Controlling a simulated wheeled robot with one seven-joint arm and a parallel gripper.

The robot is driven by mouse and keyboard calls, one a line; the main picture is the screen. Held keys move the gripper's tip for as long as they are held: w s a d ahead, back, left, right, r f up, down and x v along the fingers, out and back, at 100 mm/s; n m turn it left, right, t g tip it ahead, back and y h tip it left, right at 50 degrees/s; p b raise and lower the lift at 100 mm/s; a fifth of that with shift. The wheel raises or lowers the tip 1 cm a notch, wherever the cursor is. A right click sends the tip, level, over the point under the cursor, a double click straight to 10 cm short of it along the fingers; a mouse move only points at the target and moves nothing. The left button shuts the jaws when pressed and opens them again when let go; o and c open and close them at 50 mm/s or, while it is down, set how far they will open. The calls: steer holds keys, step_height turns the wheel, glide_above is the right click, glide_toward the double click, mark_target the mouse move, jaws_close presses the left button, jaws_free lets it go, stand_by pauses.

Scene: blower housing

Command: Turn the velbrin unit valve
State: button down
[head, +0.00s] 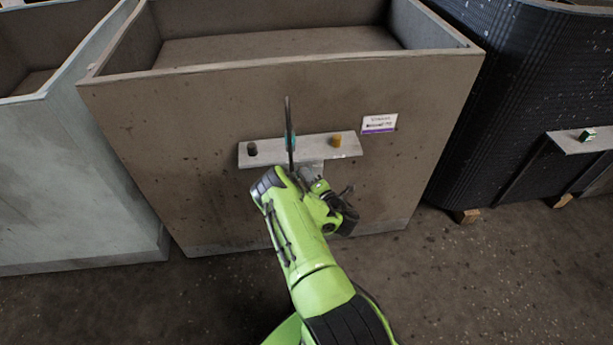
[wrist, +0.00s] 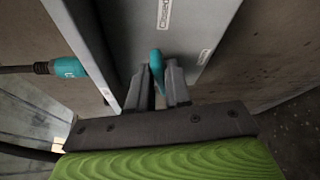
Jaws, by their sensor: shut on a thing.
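In the wrist view, a teal handle (wrist: 156,66) stands between the two grey fingers of my gripper (wrist: 160,76), which is shut on it. It looks like the valve's lever. In the head view, my gripper (head: 307,177) is at the front of a grey shelf plate (head: 264,151) on the brown bin's wall. The handle is not clearly visible there. A small teal part (head: 291,142) shows behind a dark upright bar (head: 288,118). A label with a purple stripe (head: 379,123) is on the wall to the right; its text is too small to read surely.
The plate bears a dark knob (head: 252,149) at left and a yellow one (head: 336,141) at right. A teal connector with a black cable (wrist: 66,67) is left of my fingers. A black ribbed bin (head: 520,90) stands right, a pale bin (head: 70,175) left.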

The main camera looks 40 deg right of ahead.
steer(key=shift+f+m+t, duration=0.25)
steer(key=shift+m+t, duration=0.15)
steer(key=shift+m, duration=0.8)
steer(key=c, duration=1.1)
jaws_free()
steer(key=shift+c, duration=0.2)
